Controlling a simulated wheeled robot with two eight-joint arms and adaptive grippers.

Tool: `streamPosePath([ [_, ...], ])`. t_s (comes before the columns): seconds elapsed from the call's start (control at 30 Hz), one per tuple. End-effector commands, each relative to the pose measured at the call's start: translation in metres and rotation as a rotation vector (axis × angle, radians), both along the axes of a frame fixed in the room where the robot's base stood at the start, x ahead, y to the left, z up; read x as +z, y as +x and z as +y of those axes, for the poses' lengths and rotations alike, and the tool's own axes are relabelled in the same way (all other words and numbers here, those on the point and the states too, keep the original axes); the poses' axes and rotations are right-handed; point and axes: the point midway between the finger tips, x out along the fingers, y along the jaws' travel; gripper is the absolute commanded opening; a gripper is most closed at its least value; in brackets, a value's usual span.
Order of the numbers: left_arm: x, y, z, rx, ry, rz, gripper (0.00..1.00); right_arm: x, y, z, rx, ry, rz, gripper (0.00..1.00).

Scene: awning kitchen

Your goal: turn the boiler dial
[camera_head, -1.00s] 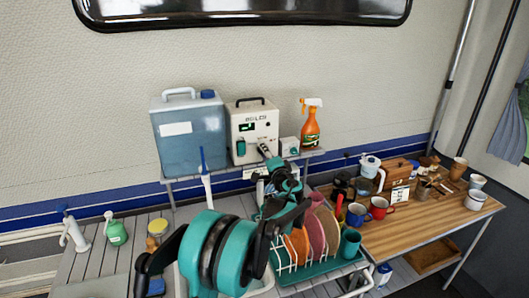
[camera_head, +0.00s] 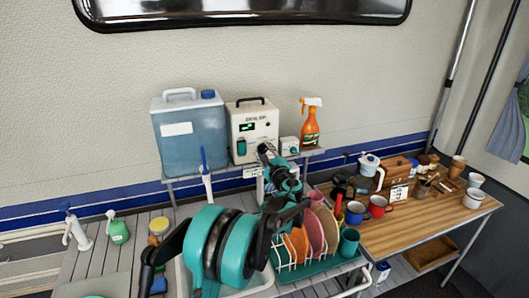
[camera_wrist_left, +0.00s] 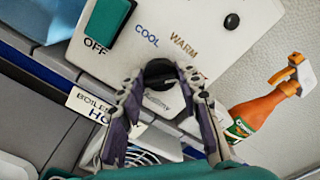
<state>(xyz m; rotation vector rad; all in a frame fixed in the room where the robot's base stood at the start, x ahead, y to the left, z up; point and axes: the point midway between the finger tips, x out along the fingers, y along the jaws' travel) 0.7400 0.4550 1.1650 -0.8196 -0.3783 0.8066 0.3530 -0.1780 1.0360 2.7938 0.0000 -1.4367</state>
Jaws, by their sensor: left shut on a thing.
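The white boiler (camera_head: 247,122) stands on the raised shelf against the wall, with a black handle on top, a green display and a teal switch. In the left wrist view, its front panel (camera_wrist_left: 195,25) carries the words OFF, COOL and WARM. The black dial (camera_wrist_left: 160,72) sits between the two fingers of my left gripper (camera_wrist_left: 162,90), which is shut on it. The fingers hide part of the dial, so its exact pointing is unclear. In the head view, my left gripper (camera_head: 265,150) covers the dial at the boiler's lower right. My right gripper is not in view.
A blue water canister (camera_head: 188,140) stands left of the boiler. An orange spray bottle (camera_head: 310,128) and a small white box (camera_head: 289,146) stand to its right. A dish rack (camera_head: 318,266) with plates lies below. Mugs crowd the wooden table (camera_head: 425,220) at right.

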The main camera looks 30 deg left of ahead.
Motion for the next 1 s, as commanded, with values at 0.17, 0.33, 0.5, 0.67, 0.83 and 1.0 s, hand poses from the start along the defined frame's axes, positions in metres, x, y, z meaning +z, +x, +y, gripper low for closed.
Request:
streamPosePath([
  [0.17,0.0001,0.0002,-0.0005,-0.001,0.090,0.107,0.05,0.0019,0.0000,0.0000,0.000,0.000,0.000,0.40],
  [0.33,0.0001,0.0003,-0.0006,-0.001,0.159,0.187,0.05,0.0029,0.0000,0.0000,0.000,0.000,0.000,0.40],
  [0.5,0.0001,0.0005,-0.0007,-0.001,0.205,0.242,0.05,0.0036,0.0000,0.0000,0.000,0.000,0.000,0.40],
  [0.67,0.0000,0.0006,-0.0008,-0.001,0.229,0.270,0.05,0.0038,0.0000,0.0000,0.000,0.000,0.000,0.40],
  [0.83,-0.0001,0.0006,-0.0008,-0.001,0.238,0.280,0.05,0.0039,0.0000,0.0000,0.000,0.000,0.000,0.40],
  [1.0,-0.0001,0.0006,-0.0008,0.000,0.239,0.282,0.05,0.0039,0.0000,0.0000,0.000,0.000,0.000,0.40],
])
